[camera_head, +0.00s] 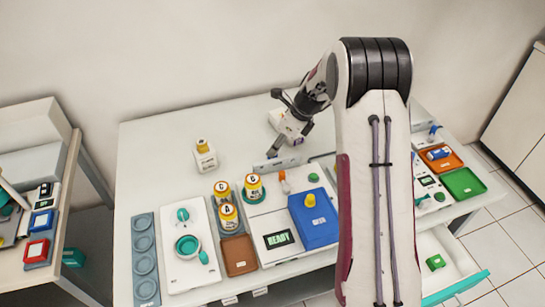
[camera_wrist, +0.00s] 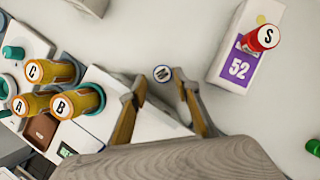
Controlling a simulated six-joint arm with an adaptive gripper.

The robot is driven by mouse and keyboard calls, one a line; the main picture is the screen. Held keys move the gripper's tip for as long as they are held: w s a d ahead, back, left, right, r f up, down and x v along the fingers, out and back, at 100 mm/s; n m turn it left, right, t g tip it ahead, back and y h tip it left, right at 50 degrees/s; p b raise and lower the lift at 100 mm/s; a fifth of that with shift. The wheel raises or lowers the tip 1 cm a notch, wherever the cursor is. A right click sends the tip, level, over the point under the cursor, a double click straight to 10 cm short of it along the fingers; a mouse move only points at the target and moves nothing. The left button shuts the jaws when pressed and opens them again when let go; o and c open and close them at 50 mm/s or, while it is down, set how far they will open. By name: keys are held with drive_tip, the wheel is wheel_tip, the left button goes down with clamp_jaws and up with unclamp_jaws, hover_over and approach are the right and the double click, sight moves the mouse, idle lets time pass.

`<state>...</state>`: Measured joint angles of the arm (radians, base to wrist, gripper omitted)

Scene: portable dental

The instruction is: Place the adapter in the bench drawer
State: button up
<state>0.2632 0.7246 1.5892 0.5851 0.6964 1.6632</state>
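No part is clearly marked as the adapter, so I cannot tell which thing it is. The bench drawer (camera_head: 462,287) is pulled out at the lower right, with a small green block (camera_head: 435,262) inside. My gripper (camera_head: 290,143) is over the back middle of the bench, pointing down. In the wrist view my gripper (camera_wrist: 160,86) has its fingers spread. A small round top marked M (camera_wrist: 162,74) shows between the fingertips; contact cannot be told. A white block with a purple 52 label (camera_wrist: 240,68) and a red S cap (camera_wrist: 262,38) is to the right.
Several yellow lettered bottles (camera_head: 254,187) stand left of a blue box (camera_head: 314,218) and a READY display (camera_head: 279,239). A yellow-capped bottle (camera_head: 205,155) stands farther left. Orange (camera_head: 440,158) and green (camera_head: 463,183) trays are at right.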

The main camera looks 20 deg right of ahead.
idle(0.3)
drive_tip(key=shift+x, duration=2.6)
drive_tip(key=shift+d, duration=0.2)
clamp_jaws()
